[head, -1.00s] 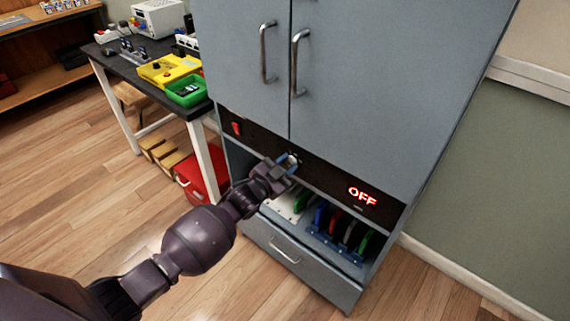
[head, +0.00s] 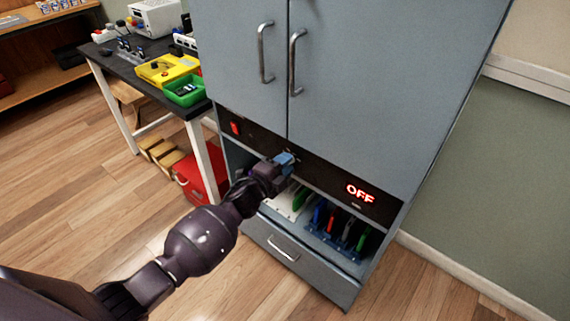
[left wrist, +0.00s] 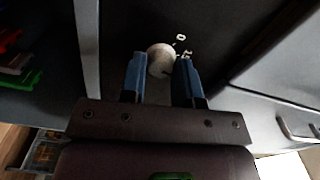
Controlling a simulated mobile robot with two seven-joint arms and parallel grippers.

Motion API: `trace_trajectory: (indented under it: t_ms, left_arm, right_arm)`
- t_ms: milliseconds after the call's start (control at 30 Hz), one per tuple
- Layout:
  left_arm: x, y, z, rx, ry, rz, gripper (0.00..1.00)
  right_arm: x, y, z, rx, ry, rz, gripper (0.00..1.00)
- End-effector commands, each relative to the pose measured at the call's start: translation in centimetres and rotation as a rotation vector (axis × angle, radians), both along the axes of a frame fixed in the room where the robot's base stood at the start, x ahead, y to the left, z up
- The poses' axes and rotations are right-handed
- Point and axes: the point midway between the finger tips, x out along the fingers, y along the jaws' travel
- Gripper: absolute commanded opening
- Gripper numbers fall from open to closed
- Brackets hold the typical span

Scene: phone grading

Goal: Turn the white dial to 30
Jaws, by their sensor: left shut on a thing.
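The white dial (left wrist: 160,56) is on the dark control panel (head: 322,179) of the grey cabinet. In the left wrist view it sits between the blue fingers of my left gripper (left wrist: 163,70), which is shut on it. Small white marks show on the panel beside the dial, too small to read surely. In the head view my left gripper (head: 286,160) is at the panel, and its fingers hide most of the dial. A red display (head: 360,194) on the panel reads OFF. My right gripper is not in view.
A red switch (head: 235,128) is at the panel's left end. Above are cabinet doors with metal handles (head: 296,62). Below is an open bay with a blue rack (head: 345,255) of coloured items, and a drawer (head: 285,248). A dark workbench (head: 130,68) stands left.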

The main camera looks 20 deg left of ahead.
Motion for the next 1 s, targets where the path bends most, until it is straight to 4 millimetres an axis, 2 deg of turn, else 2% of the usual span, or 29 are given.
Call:
trace_trajectory:
  t_ms: [333,867,900,1000]
  left_arm:
    - [-0.04,0.00,-0.18,0.129,-0.045,0.000,0.06]
    - [-0.04,0.01,-0.15,0.150,-0.052,0.001,0.06]
    - [-0.04,0.01,-0.14,0.150,-0.052,0.001,0.32]
    - [-0.03,0.01,-0.13,0.150,-0.053,0.001,0.48]
  right_arm:
    - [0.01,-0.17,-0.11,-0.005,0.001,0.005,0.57]
    - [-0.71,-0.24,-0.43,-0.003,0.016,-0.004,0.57]
    - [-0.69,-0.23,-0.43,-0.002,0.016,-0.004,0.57]
    - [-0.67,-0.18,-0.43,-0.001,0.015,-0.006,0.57]
